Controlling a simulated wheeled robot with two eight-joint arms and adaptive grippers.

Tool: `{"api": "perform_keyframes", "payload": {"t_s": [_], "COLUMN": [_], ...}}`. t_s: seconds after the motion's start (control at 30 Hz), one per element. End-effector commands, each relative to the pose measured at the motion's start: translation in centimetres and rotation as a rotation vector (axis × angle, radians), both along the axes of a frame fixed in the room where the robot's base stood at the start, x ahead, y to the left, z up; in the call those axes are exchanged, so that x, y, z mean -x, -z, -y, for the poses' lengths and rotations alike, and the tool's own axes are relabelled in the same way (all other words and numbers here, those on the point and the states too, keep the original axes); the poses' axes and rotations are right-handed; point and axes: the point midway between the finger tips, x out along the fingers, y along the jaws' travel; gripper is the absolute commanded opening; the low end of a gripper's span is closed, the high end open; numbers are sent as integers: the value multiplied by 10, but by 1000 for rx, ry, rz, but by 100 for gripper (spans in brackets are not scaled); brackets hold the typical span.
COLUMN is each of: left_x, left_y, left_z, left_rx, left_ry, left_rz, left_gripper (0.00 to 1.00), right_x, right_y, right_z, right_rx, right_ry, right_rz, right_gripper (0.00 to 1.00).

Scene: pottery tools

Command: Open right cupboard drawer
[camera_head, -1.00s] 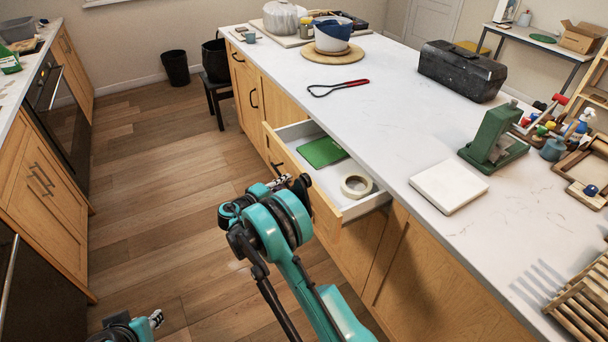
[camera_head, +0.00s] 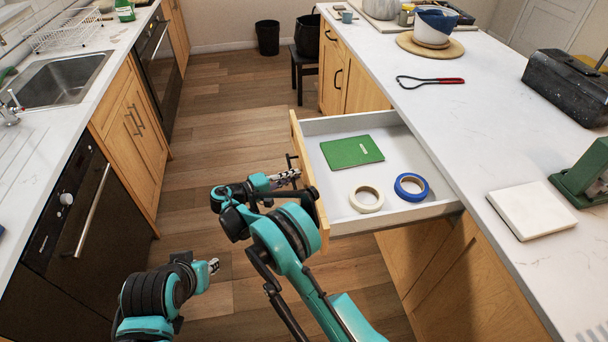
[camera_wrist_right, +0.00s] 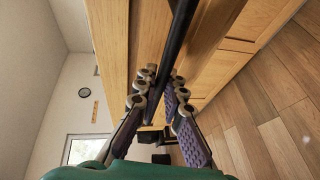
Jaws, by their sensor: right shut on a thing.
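The wooden drawer (camera_head: 316,215) stands pulled well out from the island. Inside lie a green booklet (camera_head: 340,153), a cream tape roll (camera_head: 356,207) and a blue tape roll (camera_head: 424,191). My right gripper (camera_head: 291,177) is at the outer face of the drawer front, shut on its dark handle (camera_head: 290,160). The right wrist view shows the gripper fingers (camera_wrist_right: 160,82) on both sides of the black handle bar (camera_wrist_right: 181,35). My left gripper (camera_head: 213,266) is low over the floor, away from the drawer; its jaws are too small to read.
The island top (camera_head: 440,110) bears a white slab (camera_head: 532,210), a red-handled loop tool (camera_head: 445,80) and a black toolbox (camera_head: 568,85). A counter with a sink (camera_head: 65,80) runs along the left. The wooden floor (camera_head: 215,120) between them is open.

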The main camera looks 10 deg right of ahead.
Motion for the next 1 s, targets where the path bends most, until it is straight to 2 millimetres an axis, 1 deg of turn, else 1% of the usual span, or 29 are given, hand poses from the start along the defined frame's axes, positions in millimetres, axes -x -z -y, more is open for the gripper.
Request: {"api": "perform_keyframes", "payload": {"t_s": [0.13, 0.5, 0.53, 0.57, 0.87, 0.93, 1.0], "left_x": [0, 0, 0, 0, 0, 0, 0], "left_y": [0, 0, 0, 0, 0, 0, 0], "left_z": [0, 0, 0, 0, 0, 0, 0], "left_rx": [0, 0, 0, 0, 0, 0, 0], "left_ry": [0, 0, 0, 0, 0, 0, 0], "left_rz": [0, 0, 0, 0, 0, 0, 0], "left_gripper": [30, 30, 30, 30, 30, 30, 30], "right_x": [1, 1, 1, 1, 1, 2, 6], "right_y": [1, 1, 1, 1, 0, 0, -2], "right_z": [-6, -7, -7, -7, -8, -12, -19], "right_rx": [-3, -2, -2, -2, -1, -1, -1], "right_ry": [3, 2, 2, 2, 1, -1, -2], "right_rz": [-2, -1, -1, -1, -1, 0, 0], "right_gripper": [0, 0, 14, 18, 18, 18, 18]}}
